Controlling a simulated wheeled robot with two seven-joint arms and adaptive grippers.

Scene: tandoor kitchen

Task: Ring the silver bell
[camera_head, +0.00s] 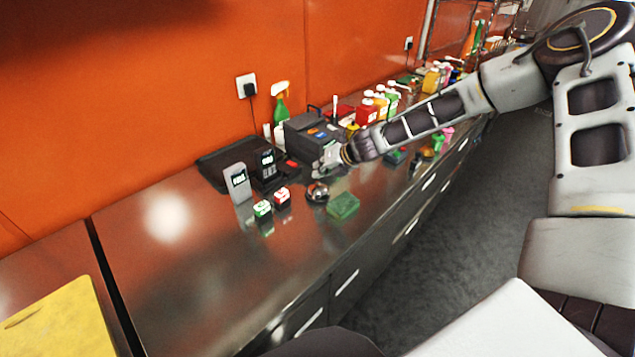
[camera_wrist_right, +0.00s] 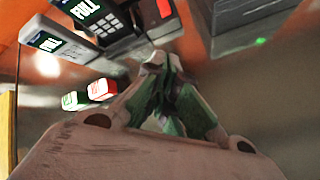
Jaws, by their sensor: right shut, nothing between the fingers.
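The silver bell (camera_head: 317,191) is a small shiny dome on the steel counter (camera_head: 215,270), next to a green sponge-like block (camera_head: 343,206). My right gripper (camera_head: 322,172) reaches in from the right and is shut and empty. Its fingertips appear just above and behind the bell; whether they touch it I cannot tell. In the right wrist view the closed fingers (camera_wrist_right: 160,62) fill the middle, and I cannot make out the bell there. My left gripper is out of view.
Two card terminals (camera_head: 238,183) and two small boxes, green (camera_head: 262,209) and red (camera_head: 282,197), stand left of the bell. A dark machine (camera_head: 308,136) stands behind. Bottles (camera_head: 380,102) line the far counter.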

